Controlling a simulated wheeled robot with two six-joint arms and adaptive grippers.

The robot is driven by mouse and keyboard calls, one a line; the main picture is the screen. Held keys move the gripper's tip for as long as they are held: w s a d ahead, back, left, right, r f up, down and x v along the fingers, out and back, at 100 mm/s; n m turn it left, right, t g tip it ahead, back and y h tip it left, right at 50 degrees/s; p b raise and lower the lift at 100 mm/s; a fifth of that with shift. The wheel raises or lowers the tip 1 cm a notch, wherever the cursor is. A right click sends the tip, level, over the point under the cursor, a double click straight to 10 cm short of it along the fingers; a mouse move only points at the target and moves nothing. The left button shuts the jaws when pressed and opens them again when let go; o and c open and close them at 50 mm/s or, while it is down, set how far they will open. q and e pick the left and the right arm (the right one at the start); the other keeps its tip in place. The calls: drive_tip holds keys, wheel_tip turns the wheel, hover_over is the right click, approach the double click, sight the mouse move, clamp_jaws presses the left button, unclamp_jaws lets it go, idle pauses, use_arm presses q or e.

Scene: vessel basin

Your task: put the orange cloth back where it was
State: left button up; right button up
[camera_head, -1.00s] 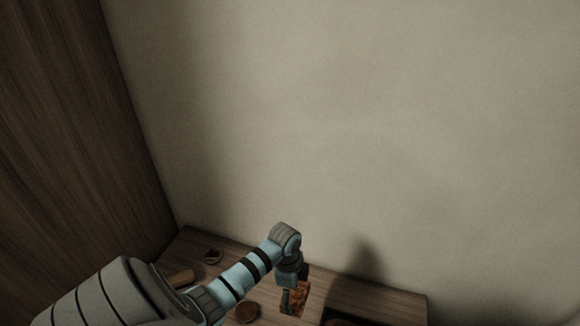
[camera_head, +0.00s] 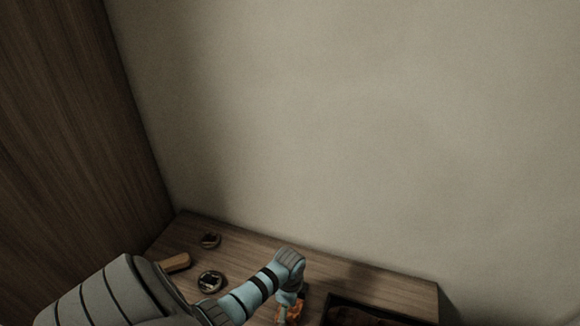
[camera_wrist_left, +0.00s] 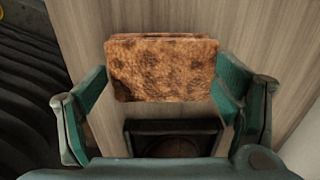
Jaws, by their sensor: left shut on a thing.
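The orange cloth (camera_wrist_left: 163,68) is a folded, brown-mottled piece. It sits between the two green fingers of my left gripper (camera_wrist_left: 163,85), which is shut on it. In the head view the cloth (camera_head: 293,311) shows at the bottom edge, under my left wrist and over the wooden table. Whether the cloth touches the table is hard to tell. My right gripper is not in view.
A dark, open-topped basin (camera_head: 335,296) stands right of the cloth, cut off by the bottom edge. Two small round dishes (camera_head: 210,241) (camera_head: 210,282) and a tan block (camera_head: 175,263) lie left on the table (camera_head: 390,283). A wall rises behind.

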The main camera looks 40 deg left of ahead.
use_arm(q)
drive_tip(key=shift+f, duration=0.1)
drive_tip(key=shift+f, duration=0.15)
drive_tip(key=o, duration=1)
drive_tip(key=shift+c, duration=0.2)
wheel_tip(320, 180, up, 12)
drive_tip(key=p, duration=0.6)
drive_tip(key=shift+r, duration=0.2)
drive_tip(key=shift+f, duration=0.1)
